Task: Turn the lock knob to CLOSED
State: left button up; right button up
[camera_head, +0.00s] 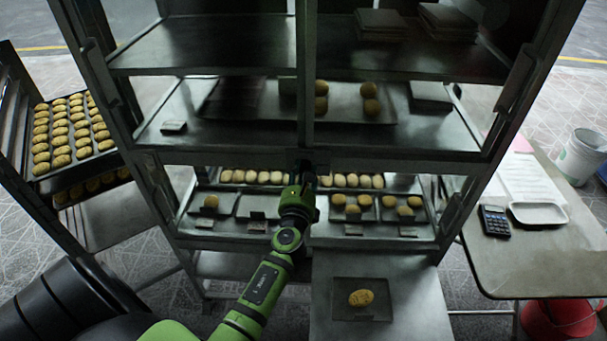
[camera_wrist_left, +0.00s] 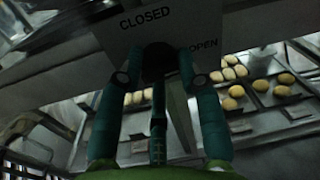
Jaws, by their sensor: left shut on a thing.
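My left gripper (camera_head: 303,176) reaches the middle of the rack front, at the foot of the central upright. Its green fingers (camera_wrist_left: 158,58) are shut around the knob in the left wrist view. The fingers and the dim light hide most of the knob, so I cannot tell which word it points to. My right gripper is not in view.
The metal rack (camera_head: 400,143) holds trays of round buns behind and below my gripper. A tray with one bun (camera_head: 361,298) is at the front right. A table (camera_head: 540,260) with a calculator (camera_head: 495,220) stands at right, and a bun rack (camera_head: 28,175) stands at left.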

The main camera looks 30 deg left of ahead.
pick_arm(q)
jog(key=shift+f, duration=0.25)
jog(key=shift+d+f+n+y+b, duration=0.15)
jog(key=shift+n+y+b, duration=0.3)
jog(key=shift+n+b, duration=3.35)
jog(key=shift+d+n+y+b, duration=0.1)
jog(key=shift+n+y+b, duration=0.35)
jog(key=shift+n+b, duration=3.3)
jog(key=n+p, duration=0.3)
jog(key=n, duration=0.1)
jog(key=o, duration=1.1)
jog(key=shift+w, duration=0.1)
jog(key=shift+r, duration=0.2)
